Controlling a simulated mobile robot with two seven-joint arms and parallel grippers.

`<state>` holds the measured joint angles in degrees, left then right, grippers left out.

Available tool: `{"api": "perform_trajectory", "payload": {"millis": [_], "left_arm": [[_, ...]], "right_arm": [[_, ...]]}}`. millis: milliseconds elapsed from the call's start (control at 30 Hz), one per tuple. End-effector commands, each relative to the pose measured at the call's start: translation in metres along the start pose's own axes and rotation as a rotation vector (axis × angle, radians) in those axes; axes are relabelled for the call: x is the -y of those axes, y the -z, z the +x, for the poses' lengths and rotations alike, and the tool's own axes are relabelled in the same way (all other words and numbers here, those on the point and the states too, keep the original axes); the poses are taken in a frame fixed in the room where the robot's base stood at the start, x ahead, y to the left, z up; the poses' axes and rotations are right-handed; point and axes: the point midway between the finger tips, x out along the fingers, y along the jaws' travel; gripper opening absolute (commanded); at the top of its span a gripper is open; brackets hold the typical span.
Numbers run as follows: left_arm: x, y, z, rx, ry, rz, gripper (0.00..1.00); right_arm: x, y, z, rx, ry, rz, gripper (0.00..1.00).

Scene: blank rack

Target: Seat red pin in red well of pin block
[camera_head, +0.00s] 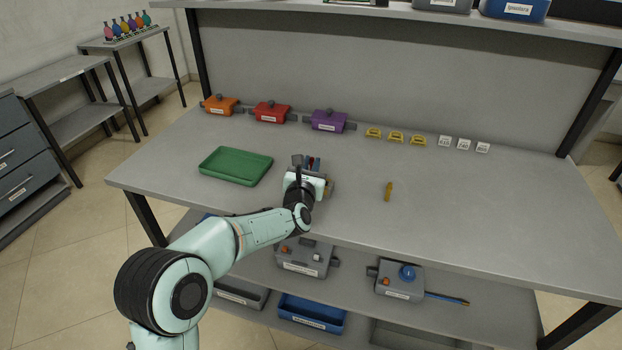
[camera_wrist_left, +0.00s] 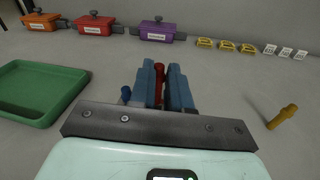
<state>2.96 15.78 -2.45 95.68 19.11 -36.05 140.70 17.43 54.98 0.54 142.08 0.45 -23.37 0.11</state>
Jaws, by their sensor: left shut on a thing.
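My left gripper (camera_head: 307,162) is over the middle of the workbench. In the left wrist view its blue-grey fingers (camera_wrist_left: 165,80) are shut on the red pin (camera_wrist_left: 159,84), which stands upright between them. A blue pin (camera_wrist_left: 126,95) shows just left of the fingers. A brownish edge (camera_head: 329,188), perhaps the pin block, shows beside the gripper in the head view. The hand hides most of it, and the red well and the red pin's lower end are hidden. My right gripper is not in view.
A green tray (camera_head: 236,166) is left of the gripper on the bench (camera_head: 460,210). Orange (camera_head: 220,105), red (camera_head: 271,111) and purple (camera_head: 329,120) boxes stand behind. Yellow holders (camera_head: 396,136) and white labelled cubes (camera_head: 464,145) line the back right. The right front is clear.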

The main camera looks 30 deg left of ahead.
Motion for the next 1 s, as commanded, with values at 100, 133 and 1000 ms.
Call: {"api": "perform_trajectory", "payload": {"millis": [100,133,1000], "left_arm": [[0.003,0.025,0.002,-0.005,0.000,0.002,0.00],[0.003,0.030,0.002,-0.005,0.001,0.003,0.00],[0.004,0.042,0.003,-0.001,0.000,0.000,0.42]], "right_arm": [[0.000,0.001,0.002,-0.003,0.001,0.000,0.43],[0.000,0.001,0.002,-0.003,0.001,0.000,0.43],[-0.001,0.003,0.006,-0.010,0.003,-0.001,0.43]]}}
